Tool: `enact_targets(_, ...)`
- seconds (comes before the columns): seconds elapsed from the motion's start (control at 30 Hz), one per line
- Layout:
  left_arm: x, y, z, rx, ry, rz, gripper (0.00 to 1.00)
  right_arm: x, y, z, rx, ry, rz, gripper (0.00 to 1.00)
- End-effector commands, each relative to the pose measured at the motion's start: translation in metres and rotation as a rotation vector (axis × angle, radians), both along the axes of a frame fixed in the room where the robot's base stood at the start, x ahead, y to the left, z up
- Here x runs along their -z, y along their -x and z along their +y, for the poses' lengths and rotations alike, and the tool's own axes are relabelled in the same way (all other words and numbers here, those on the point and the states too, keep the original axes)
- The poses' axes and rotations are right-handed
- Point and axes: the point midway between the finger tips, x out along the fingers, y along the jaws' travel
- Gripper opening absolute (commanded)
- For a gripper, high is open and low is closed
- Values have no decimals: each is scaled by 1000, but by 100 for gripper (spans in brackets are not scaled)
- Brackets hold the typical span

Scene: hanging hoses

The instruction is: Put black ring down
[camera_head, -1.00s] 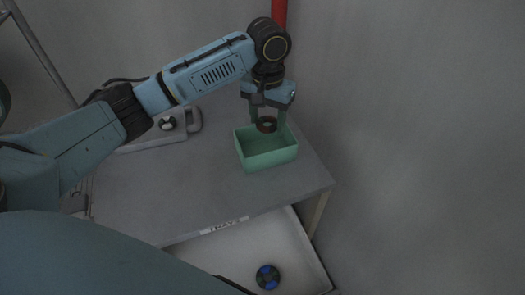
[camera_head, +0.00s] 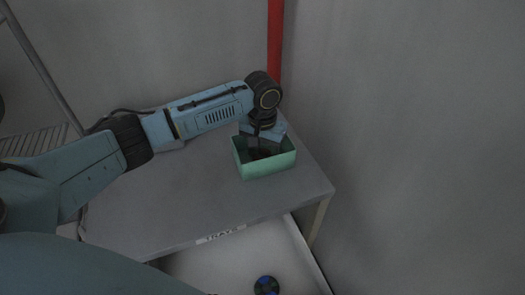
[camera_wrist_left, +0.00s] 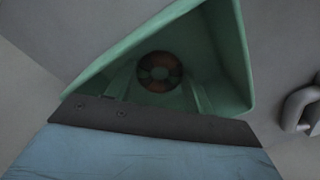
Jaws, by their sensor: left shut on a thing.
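A dark ring (camera_wrist_left: 160,57) with a brownish tint shows in the left wrist view, between the fingers of my left gripper (camera_wrist_left: 160,75). My left gripper (camera_head: 261,152) is shut on the ring and reaches down inside the green tray (camera_head: 268,171), which also shows in the left wrist view (camera_wrist_left: 238,60). In the head view the fingertips and most of the ring are hidden by the gripper and the tray wall. I cannot tell whether the ring touches the tray floor. My right gripper is not in view.
The tray stands on a grey table (camera_head: 175,200) near its right edge and the wall. A red pipe (camera_head: 275,45) runs up the wall behind. A black and blue round object (camera_head: 266,286) lies in the white bin (camera_head: 225,262) below. The table left of the tray is clear.

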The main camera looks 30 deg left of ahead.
Motion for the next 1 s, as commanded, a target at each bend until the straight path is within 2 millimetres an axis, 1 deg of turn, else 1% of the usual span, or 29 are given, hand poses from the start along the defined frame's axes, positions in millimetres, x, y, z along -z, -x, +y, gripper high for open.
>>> enact_targets(0.2, 2, 0, 0, -1, 1, 0, 31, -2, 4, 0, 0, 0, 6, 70)
enact_targets(0.23, 2, 0, 0, -1, 1, -1, 56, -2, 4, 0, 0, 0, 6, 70)
enact_targets(0.37, 2, 0, 0, -1, 1, 0, 73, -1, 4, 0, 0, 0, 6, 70)
enact_targets(0.4, 2, 0, 0, -1, 1, 0, 75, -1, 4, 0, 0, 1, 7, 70)
enact_targets(0.67, 1, 0, 0, 0, 0, -1, 75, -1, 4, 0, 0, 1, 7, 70)
enact_targets(0.73, -2, 0, 0, 0, 0, -1, 75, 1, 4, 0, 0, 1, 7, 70)
enact_targets(0.87, -21, -1, 0, 0, 2, -2, 75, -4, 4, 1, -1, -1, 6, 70)
enact_targets(1.0, -52, -1, 0, -1, 2, -4, 75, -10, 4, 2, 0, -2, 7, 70)
